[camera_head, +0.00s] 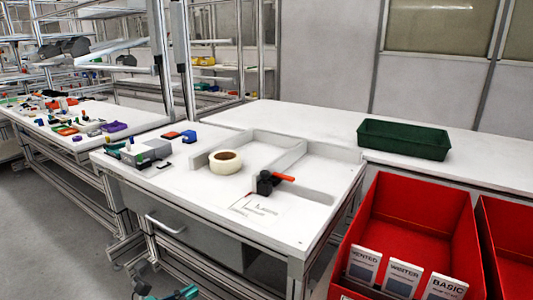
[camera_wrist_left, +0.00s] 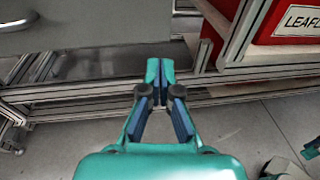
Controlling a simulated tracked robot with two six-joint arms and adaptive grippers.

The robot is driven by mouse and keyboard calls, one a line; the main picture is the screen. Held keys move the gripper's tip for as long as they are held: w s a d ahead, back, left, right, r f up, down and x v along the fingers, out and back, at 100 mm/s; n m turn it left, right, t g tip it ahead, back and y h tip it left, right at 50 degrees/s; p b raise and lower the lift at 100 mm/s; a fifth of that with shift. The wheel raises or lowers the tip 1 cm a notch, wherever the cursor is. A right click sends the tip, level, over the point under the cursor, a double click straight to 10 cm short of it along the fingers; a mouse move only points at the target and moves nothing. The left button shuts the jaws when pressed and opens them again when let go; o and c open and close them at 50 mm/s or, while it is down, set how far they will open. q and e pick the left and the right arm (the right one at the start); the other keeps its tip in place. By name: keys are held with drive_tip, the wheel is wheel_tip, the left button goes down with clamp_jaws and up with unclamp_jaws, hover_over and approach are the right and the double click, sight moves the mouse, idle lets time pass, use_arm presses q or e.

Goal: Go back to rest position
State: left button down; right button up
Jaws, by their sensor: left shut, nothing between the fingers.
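My left gripper (camera_head: 188,292) shows only in part at the bottom edge of the head view, low in front of the white workbench (camera_head: 215,222). In the left wrist view the left gripper (camera_wrist_left: 160,68) has its teal fingertips together, with nothing between them. It hangs free below the bench's drawer front, above the grey floor, and touches nothing that I can see. Teal parts of mine show at the lower right of the left wrist view, too cut off to read. No right gripper can be made out in the head view.
On the bench are a tape roll (camera_head: 225,161), a black tool with an orange handle (camera_head: 268,182) and low white dividers. A green crate (camera_head: 404,139) stands on the back bench. Red bins (camera_head: 410,215) stand at right. Metal frame bars (camera_wrist_left: 85,88) lie close beyond my left fingertips.

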use_arm(q)
drive_tip(key=s+d+f+m+g+y, duration=0.2)
drive_tip(key=s+d+f+m+g, duration=0.15)
drive_tip(key=s+f+m, duration=0.55)
drive_tip(key=s+d+f+m+g+y, duration=0.25)
drive_tip(key=s+f+m+g, duration=0.25)
drive_tip(key=s+f+m, duration=0.35)
drive_tip(key=s+d+f+m+g+y, duration=0.2)
drive_tip(key=s+d+f+m+g, duration=0.2)
drive_tip(key=s+f+m, duration=0.45)
wheel_tip(320, 180, up, 25)
drive_tip(key=p, duration=2.4)
drive_tip(key=shift+s+a+p, duration=0.2)
drive_tip(key=shift+p, duration=0.1)
drive_tip(key=shift+f+h, duration=0.1)
drive_tip(key=shift+h, duration=0.15)
